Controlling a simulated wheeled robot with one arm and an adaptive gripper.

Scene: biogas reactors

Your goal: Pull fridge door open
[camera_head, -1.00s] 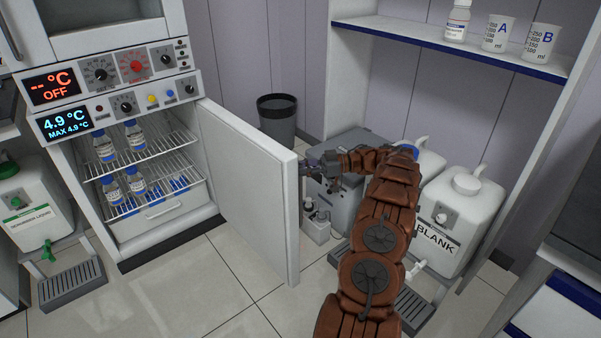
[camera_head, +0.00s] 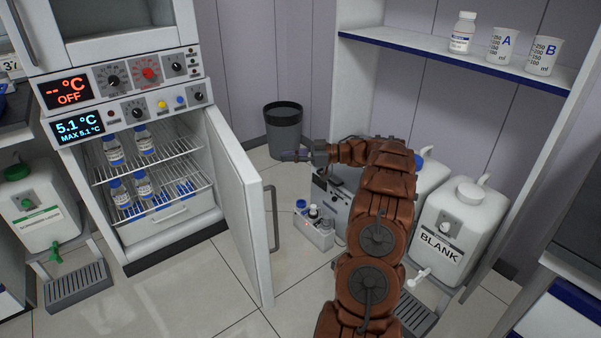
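The white fridge door (camera_head: 238,205) stands wide open, swung out to the right of the fridge. Its grey handle (camera_head: 273,217) shows on the outer side of the door. Inside the fridge, bottles with blue caps (camera_head: 143,140) stand on wire shelves above a white drawer (camera_head: 165,222). My gripper (camera_head: 284,156) is at the end of the brown arm, above and right of the door's upper edge, in front of the dark bin. It is apart from the handle. The fingers are small and dark here, and their opening is not clear.
A dark bin (camera_head: 284,127) stands by the back wall. A small bottle carrier (camera_head: 314,228) sits on the floor right of the door. White canisters, one marked BLANK (camera_head: 452,236), stand at right under a shelf (camera_head: 450,60). Floor in front of the fridge is clear.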

